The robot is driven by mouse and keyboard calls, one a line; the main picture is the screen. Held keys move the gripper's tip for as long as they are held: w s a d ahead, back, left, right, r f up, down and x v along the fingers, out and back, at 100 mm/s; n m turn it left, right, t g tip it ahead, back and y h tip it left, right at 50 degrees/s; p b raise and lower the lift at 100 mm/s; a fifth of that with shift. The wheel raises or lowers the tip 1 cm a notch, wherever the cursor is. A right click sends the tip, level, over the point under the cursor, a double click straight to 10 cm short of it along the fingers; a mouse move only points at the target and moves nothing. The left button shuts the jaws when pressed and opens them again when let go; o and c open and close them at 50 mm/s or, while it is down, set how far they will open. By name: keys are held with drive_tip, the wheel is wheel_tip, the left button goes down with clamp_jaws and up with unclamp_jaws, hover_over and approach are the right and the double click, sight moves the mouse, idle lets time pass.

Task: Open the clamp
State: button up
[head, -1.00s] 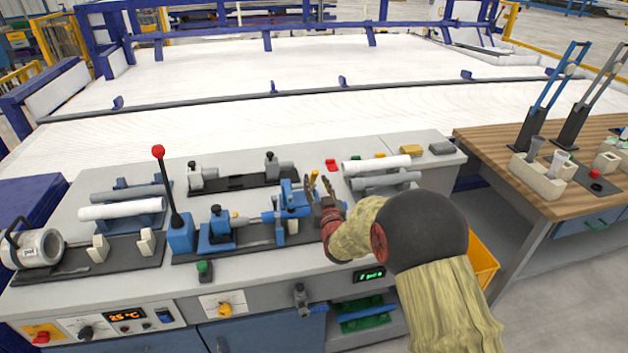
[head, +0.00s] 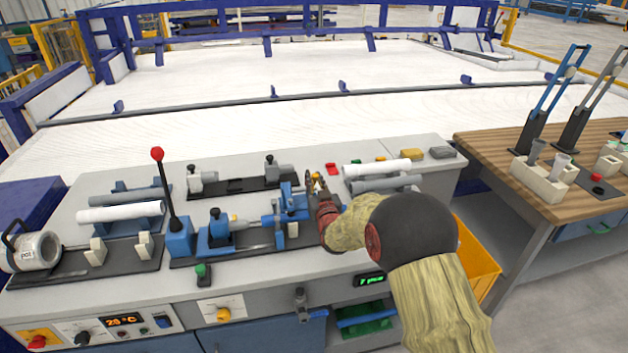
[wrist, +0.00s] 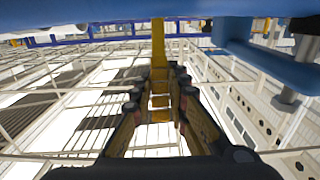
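The clamp is a blue fixture on a dark base plate (head: 225,250) on the bench in the head view. Its blue body (head: 295,206) and a short upright blue piece (head: 286,193) are at the plate's right end. My gripper (head: 316,180) is just right of that upright piece, its fingers pointing up. I cannot tell whether it touches the clamp. In the wrist view, the gripper (wrist: 160,85) has a gap between its fingers and nothing held. Blue parts (wrist: 275,60) show close by at the top and right of that view.
A red-knobbed lever (head: 167,190) stands at the fixture's left end. White pipe (head: 120,212) and another white pipe (head: 376,168) lie on racks at left and right. A black-based fixture (head: 240,187) sits behind. The bench front has free space.

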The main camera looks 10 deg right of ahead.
clamp_jaws()
idle(0.3)
